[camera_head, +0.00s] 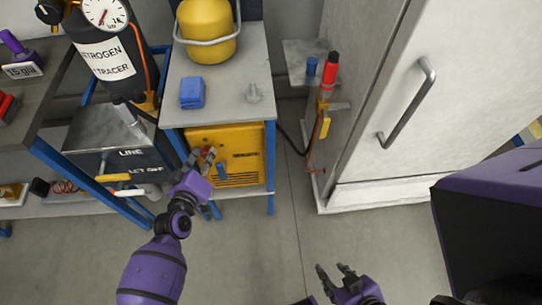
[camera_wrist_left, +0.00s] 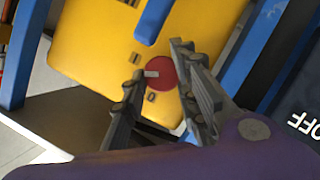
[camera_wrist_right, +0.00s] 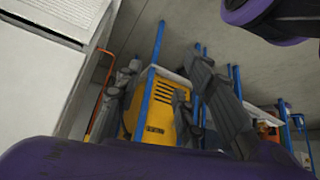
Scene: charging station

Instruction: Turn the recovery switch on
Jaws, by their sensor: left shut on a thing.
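The recovery switch is a red round knob (camera_wrist_left: 163,73) with a pale pointer on the front of a yellow recovery machine (camera_head: 245,143). Small marks sit beside the knob, but I cannot read them surely. My left gripper (camera_head: 203,156) is at the machine's front, its two fingers (camera_wrist_left: 158,64) on either side of the knob and shut on it. In the head view the fingers partly hide the knob (camera_head: 208,151). My right gripper (camera_head: 334,272) is open and empty above the floor, away from the machine; its spread fingers show in the right wrist view (camera_wrist_right: 165,82).
The machine stands on the lower shelf of a blue-framed cart (camera_head: 270,185), under a grey top with a yellow tank (camera_head: 207,28) and a blue block (camera_head: 192,93). A black cylinder (camera_head: 112,85) stands left. A white cabinet (camera_head: 400,150) stands right. The middle floor is clear.

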